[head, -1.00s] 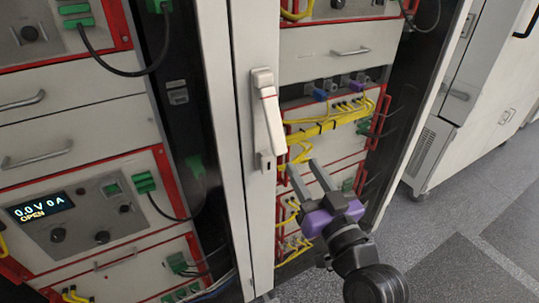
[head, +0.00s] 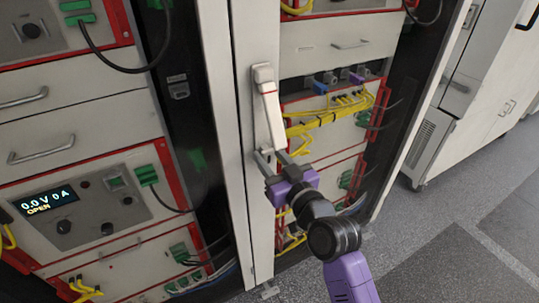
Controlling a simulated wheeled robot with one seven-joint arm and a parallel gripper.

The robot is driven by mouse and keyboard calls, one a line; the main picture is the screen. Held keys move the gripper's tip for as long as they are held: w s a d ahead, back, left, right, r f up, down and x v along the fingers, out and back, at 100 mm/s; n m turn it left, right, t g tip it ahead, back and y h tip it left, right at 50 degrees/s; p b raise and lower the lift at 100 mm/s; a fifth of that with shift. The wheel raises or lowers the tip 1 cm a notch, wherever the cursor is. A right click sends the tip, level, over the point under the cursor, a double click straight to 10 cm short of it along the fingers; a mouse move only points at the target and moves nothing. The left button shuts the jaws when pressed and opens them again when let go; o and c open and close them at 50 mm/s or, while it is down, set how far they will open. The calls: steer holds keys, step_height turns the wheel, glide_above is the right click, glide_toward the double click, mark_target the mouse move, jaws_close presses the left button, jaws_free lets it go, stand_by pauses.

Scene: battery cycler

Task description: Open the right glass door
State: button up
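The right glass door is a tall clear pane in a light frame (head: 256,215), in front of the right cabinet bay. It looks shut. Its long white lever handle (head: 267,105) sits on the frame's left side, hanging down with its lower end angled slightly right. My gripper (head: 273,156), with a purple body, is at the handle's lower end. Its two grey fingers are apart, one on each side of the handle tip as seen here. I cannot tell whether they touch it.
The left bay holds drawers and a unit with a lit display (head: 46,202). Behind the glass are red-edged units with yellow cables (head: 335,113). A white cabinet (head: 470,110) stands at the right. Grey floor (head: 450,235) is clear in front.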

jaws_close()
stand_by(1.4)
